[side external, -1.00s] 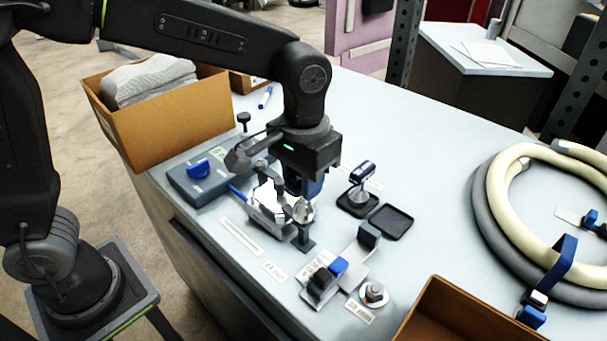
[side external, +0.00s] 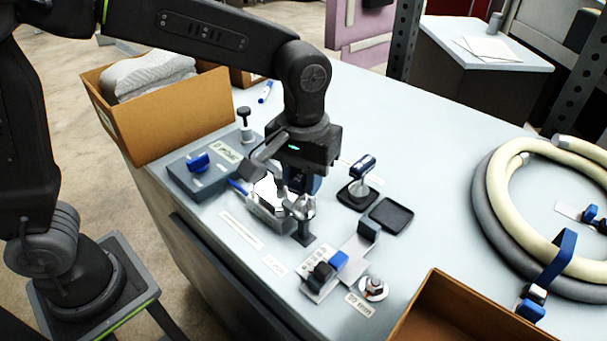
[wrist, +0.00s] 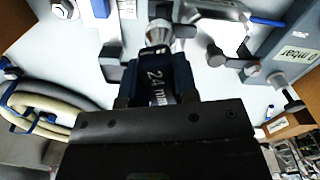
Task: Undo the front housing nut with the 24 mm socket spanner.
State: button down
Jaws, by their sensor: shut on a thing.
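My gripper (side external: 304,178) is shut on the blue handle of the 24 mm socket spanner (wrist: 165,78), whose "24 mm" marking faces the wrist camera. The spanner's silver socket (wrist: 158,30) sticks out beyond the fingers. In the side view, the gripper is low over the silver housing block (side external: 268,207), close to a black upright bracket (side external: 303,236). The housing's front nut is not clear in either view; the spanner and gripper crowd that spot. I cannot tell whether the socket is seated on a nut.
A blue-topped tool (side external: 362,170) stands on a black pad, with an empty black tray (side external: 392,215) beside it. A gauge box (side external: 205,172) is left of the housing. A loose nut on a washer (side external: 374,288) and a cardboard box (side external: 460,310) are in front. Hoses coil at right.

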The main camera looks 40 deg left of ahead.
jog(key=shift+n, duration=0.3)
jog(key=n, duration=0.3)
jog(key=shift+n, duration=0.4)
jog(key=n, duration=0.3)
jog(key=shift+n, duration=0.4)
jog(key=n, duration=0.3)
